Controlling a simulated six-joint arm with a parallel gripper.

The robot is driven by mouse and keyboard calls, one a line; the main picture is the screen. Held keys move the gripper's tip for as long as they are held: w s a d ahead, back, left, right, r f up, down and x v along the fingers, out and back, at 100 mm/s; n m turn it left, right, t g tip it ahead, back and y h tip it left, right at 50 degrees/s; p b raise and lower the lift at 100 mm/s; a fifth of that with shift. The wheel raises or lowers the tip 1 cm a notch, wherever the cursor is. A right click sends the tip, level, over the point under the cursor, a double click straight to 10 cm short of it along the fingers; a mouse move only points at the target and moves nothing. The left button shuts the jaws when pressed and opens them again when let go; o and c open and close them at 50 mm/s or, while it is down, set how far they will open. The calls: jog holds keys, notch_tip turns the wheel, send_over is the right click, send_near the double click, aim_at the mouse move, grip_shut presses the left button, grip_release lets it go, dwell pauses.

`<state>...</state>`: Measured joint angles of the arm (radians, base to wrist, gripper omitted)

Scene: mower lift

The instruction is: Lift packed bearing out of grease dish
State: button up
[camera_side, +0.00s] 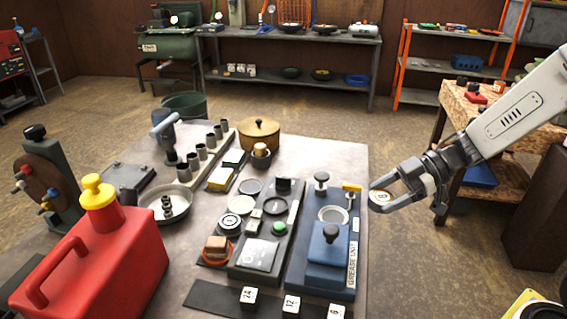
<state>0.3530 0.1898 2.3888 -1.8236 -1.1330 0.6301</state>
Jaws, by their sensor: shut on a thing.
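My gripper (385,199) is at the right, past the right edge of the bench and raised in the air. It is shut on a small round bearing (379,197), held between the fingertips, with a pale ring face and a dark centre. The blue grease unit (325,262) stands on the bench to the left of my gripper. Its round grease dish (333,215) shows a pale rim and nothing standing in it. The bearing is apart from the dish, to its right. Whether grease covers the bearing is too small to tell.
A red fuel can (110,262) stands at the front left. A dark tray unit (262,250) sits beside the grease unit. White numbered blocks (291,303) lie along the front. A brown lidded pot (259,133) is at the back. A wooden side table (460,140) stands behind my arm.

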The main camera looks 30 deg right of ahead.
jog(key=shift+s+d+r, duration=0.1)
jog(key=shift+s+r, duration=0.2)
jog(key=shift+s, duration=0.4)
jog(key=shift+s+r, duration=0.3)
jog(key=shift+s, duration=0.4)
